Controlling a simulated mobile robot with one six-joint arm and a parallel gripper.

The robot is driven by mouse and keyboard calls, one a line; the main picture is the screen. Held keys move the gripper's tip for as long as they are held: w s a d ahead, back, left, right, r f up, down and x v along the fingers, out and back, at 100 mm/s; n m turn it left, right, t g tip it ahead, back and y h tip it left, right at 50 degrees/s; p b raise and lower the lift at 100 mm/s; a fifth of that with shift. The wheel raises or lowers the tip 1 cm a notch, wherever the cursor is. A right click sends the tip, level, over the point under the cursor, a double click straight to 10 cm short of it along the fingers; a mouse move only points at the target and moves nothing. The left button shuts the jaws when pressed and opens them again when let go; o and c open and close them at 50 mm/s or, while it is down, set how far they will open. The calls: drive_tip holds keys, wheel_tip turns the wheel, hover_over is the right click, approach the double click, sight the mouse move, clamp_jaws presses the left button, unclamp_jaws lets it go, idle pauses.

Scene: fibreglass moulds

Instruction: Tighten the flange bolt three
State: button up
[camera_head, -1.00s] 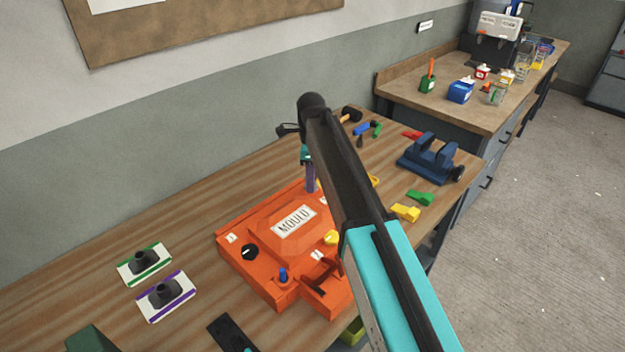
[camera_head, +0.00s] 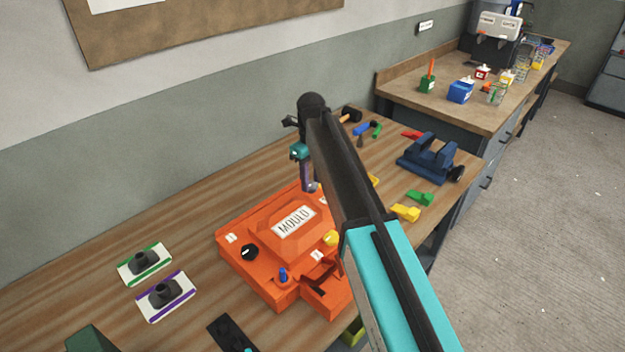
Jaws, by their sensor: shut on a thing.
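The orange mould (camera_head: 262,240) lies on the wooden bench with a "MOULD" label (camera_head: 294,221) on its raised middle. A black knob (camera_head: 250,252), a blue bolt (camera_head: 283,275) and a yellow knob (camera_head: 331,238) stand along its flange. Small white number tags sit on the flange, too small to read. My gripper (camera_head: 303,161) is beyond the mould's far edge area, shut on a purple tool (camera_head: 307,177) that points down towards the mould's far corner. I cannot tell whether the tool touches a bolt there. My arm hides the mould's right side.
Two labelled cards (camera_head: 145,263) with black sockets lie left of the mould. A black strip (camera_head: 232,333) lies at the front. A blue vise (camera_head: 428,158), yellow and green clips (camera_head: 405,213) and hand tools lie to the right. A second bench (camera_head: 470,108) stands behind.

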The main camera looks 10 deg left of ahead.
sight(311, 183)
drive_tip(key=shift+s+a, duration=0.15)
drive_tip(key=shift+s, duration=0.05)
drive_tip(key=o, duration=1)
drive_tip(key=shift+o, duration=0.2)
drive_tip(key=shift+r, duration=0.1)
drive_tip(key=shift+w+r+p, duration=0.15)
drive_tip(key=shift+r+p, duration=0.2)
drive_tip(key=shift+r, duration=0.05)
drive_tip(key=shift+r+p, duration=1.9)
drive_tip(key=shift+r, duration=1.6)
